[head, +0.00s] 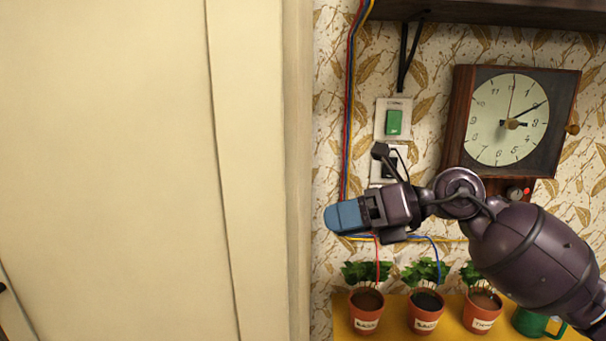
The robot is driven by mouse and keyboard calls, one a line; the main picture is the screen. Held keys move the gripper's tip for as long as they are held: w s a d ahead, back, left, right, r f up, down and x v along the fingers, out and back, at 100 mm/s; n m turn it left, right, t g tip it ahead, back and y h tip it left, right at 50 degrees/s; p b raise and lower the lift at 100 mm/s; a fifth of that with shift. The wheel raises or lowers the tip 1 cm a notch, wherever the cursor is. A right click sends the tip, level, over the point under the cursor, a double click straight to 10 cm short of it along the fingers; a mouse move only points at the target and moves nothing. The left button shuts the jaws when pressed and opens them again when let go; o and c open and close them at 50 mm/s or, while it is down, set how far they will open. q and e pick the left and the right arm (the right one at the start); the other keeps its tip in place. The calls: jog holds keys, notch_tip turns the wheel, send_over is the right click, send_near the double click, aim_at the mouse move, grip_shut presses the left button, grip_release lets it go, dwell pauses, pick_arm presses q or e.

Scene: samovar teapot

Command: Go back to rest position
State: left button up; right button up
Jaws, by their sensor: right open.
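My right gripper (345,217) reaches in from the right edge of the head view, in front of the patterned wall. Its blue fingertips point left, close to the pale door frame. From this side view the two fingers overlap, and I see nothing held between them. It hangs above the potted plants, apart from them. My left gripper is not in view; only a small dark piece shows at the far left edge.
A wall clock (508,122) hangs behind my right arm. A green switch (394,122) is on the wall. Below are potted plants (366,310) and a green mug (530,322) on a yellow surface (343,325). A large pale panel (110,160) fills the left.

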jog(key=s+d+f+m+t+h, duration=0.1)
jog(key=d+f+m+t+h, duration=0.1)
jog(key=d+f+m+t, duration=0.55)
jog(key=s+d+f+m+t+h, duration=0.15)
jog(key=f+m+t, duration=0.5)
jog(key=m, duration=0.75)
jog(key=d+f+m+t+h, duration=0.3)
jog(key=d+f+m+t, duration=0.15)
jog(key=f+m, duration=0.55)
jog(key=s+d+f+m+g+h, duration=0.4)
jog(key=s+f+m, duration=0.2)
jog(key=s+f, duration=0.3)
jog(key=s+d+f+m+g+h, duration=0.4)
jog(key=s+f+m, duration=0.3)
jog(key=f, duration=0.6)
jog(key=shift+s, duration=1.15)
